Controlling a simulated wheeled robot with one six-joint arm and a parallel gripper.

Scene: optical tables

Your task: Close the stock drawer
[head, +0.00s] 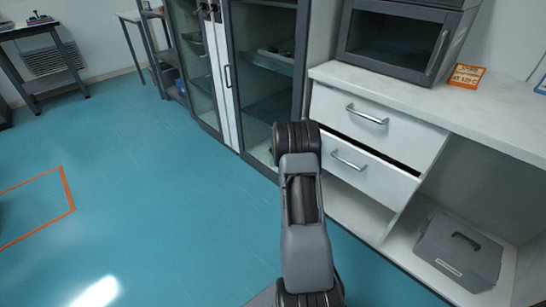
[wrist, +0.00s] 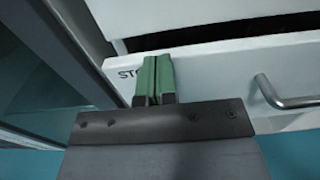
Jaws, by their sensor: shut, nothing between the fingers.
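The stock drawer (head: 378,182) is the lower of two white drawers under the counter in the head view. It stands a little open, with a dark gap above its front. In the wrist view its white front (wrist: 215,72) carries a label starting "STO", partly hidden by my fingers, and a metal handle (wrist: 285,97) at right. My gripper (wrist: 153,62) is shut and empty, its green fingertips at the drawer front left of the handle. I cannot tell whether they touch it. In the head view my arm hides the gripper.
The upper drawer (head: 375,119) sits above, under the white counter (head: 470,112) with an oven (head: 395,45). A glass-doored cabinet (head: 227,80) stands close on the left. A grey box (head: 458,252) sits in the open bay at right. Blue floor at left is clear.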

